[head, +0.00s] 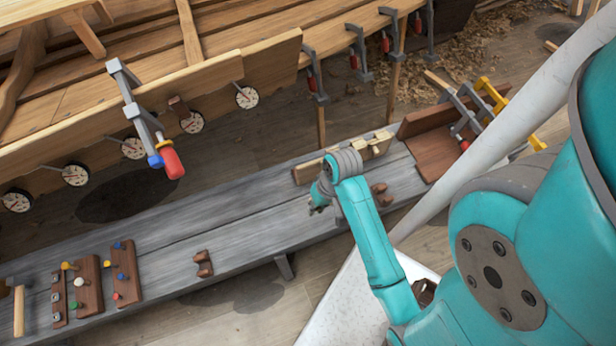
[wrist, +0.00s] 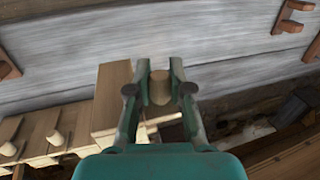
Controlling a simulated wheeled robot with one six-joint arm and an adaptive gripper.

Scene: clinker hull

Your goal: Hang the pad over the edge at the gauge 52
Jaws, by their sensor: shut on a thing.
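My gripper (head: 318,197) is low over the grey bench in the head view, in front of a wooden rack. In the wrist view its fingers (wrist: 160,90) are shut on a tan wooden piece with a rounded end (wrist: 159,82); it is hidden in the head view. One brown saddle-shaped pad (head: 203,263) lies on the bench left of my gripper, another (head: 381,193) right of it.
A clamp with a red handle (head: 140,120) grips the plank edge, jutting towards the bench. The wooden rack (head: 311,171) holds pegs. Small boards with coloured pins (head: 125,270) lie at the bench's left end. A brown tray with clamps (head: 436,152) is at right.

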